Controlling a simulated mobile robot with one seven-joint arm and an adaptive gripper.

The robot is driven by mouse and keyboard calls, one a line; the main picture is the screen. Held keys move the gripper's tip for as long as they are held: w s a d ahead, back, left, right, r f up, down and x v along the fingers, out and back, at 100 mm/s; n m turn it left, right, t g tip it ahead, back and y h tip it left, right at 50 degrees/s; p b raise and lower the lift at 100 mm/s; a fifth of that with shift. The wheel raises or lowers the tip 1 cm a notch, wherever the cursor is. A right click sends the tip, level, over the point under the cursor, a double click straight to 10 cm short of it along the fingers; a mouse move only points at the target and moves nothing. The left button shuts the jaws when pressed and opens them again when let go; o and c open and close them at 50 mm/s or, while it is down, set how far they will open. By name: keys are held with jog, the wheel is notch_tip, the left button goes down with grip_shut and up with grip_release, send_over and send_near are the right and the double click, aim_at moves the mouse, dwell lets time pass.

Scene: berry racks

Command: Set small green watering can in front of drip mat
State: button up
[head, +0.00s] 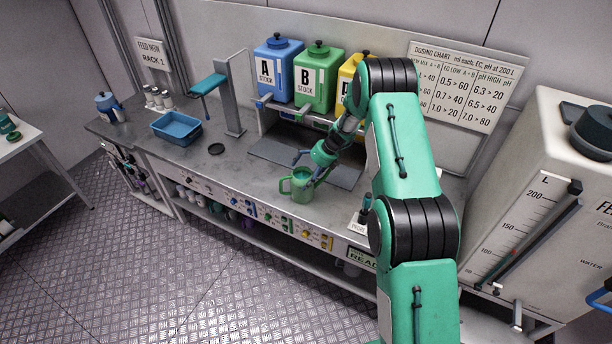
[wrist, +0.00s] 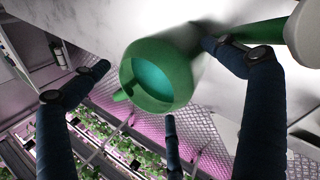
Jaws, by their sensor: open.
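The small green watering can (head: 300,187) stands on the grey counter near its front edge, in front of the dark drip mat (head: 270,150). Its handle points left in the head view. In the wrist view the can (wrist: 178,62) shows its teal inside and fills the upper middle. My gripper (head: 308,171) is at the can, over its back right side, with fingers spread. In the wrist view the fingers of my gripper (wrist: 155,62) stand apart on both sides of the can. I cannot tell whether any finger touches it. Part of the mat is hidden behind my gripper.
Blue (head: 278,70), green (head: 315,78) and yellow stock containers stand behind the mat. A blue tray (head: 176,128), a dark round disc (head: 216,149) and a teal-topped stand (head: 208,84) are to the left. A large white tank (head: 530,190) stands at the right. The counter left of the can is clear.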

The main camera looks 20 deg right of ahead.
jog(key=shift+r, duration=0.1)
jog(key=b+v, duration=0.1)
jog(key=v, duration=1.1)
dwell(0.6)
jog(key=s+a+r+n+h, duration=0.1)
jog(key=s+a+r+n, duration=0.2)
jog(key=s+r+n, duration=0.5)
jog(key=s+a+r+n+h, duration=0.1)
jog(key=s+a+r+n, duration=0.4)
jog(key=r, duration=0.7)
jog(key=s+a+r+n, duration=0.2)
jog(key=s+r+n, duration=0.1)
jog(key=s+r, duration=0.6)
jog(key=s+a+r+n+t+h, duration=0.1)
jog(key=s+r+n, duration=0.1)
jog(key=s+n, duration=0.4)
jog(key=s+a+r+n+t+h, duration=0.1)
jog(key=s+r+n, duration=0.2)
jog(key=s, duration=1.1)
jog(key=s+a+r+n+t+h, duration=0.1)
jog(key=s+r+n, duration=0.1)
jog(key=s+n, duration=0.7)
jog(key=shift+s+r, duration=0.3)
jog(key=shift+s, duration=0.75)
